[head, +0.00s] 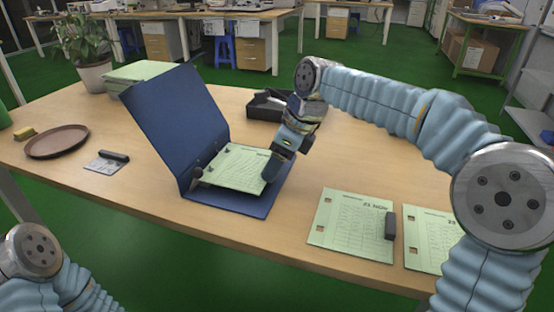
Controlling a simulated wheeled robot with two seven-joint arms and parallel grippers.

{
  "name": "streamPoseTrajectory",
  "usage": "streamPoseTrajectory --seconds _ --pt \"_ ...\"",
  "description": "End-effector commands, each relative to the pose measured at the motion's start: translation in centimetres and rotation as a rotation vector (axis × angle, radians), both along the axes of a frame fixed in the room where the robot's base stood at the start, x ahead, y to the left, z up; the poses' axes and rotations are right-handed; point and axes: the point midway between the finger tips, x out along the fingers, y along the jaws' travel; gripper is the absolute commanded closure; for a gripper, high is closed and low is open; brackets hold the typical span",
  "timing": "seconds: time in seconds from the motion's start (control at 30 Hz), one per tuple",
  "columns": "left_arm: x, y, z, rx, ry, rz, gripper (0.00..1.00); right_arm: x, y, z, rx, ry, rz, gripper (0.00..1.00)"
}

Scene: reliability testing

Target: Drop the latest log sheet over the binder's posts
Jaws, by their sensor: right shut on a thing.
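The blue binder (178,118) stands open on the table, its cover raised at the left and its base flat. Its two dark posts (197,172) are near the hinge. A pale green log sheet (236,170) is over the base, its left edge by the posts; I cannot tell whether its holes are around them. My right gripper (270,172) points down at the sheet's right edge and is shut on it. Two more printed green sheets lie to the right, one nearer the binder (345,222) and one partly hidden by my right arm (422,233). My left gripper is out of view.
A black tray (265,106) is behind my right gripper. A brown round tray (57,142), a small card with a dark block (106,161), a green stack (140,74) and a potted plant (88,45) are left.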

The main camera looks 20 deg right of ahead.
Motion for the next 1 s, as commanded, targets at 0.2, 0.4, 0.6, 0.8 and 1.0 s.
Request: streamPoseTrajectory --seconds 0.2,0.4,0.6,0.8,1.0 --pt "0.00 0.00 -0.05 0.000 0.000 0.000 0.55 0.01 0.01 -0.10 0.001 -0.001 0.000 0.67" --pt "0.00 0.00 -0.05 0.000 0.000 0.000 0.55 0.01 0.01 -0.10 0.001 -0.001 0.000 0.67" --pt "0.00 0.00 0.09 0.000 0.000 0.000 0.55 0.01 0.01 -0.05 0.001 -0.001 0.000 0.67" --pt "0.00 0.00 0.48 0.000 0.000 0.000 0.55 0.01 0.02 0.02 0.000 -0.001 0.000 0.67" --pt "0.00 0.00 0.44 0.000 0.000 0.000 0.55 0.01 0.02 -0.19 0.001 -0.001 0.000 0.67"
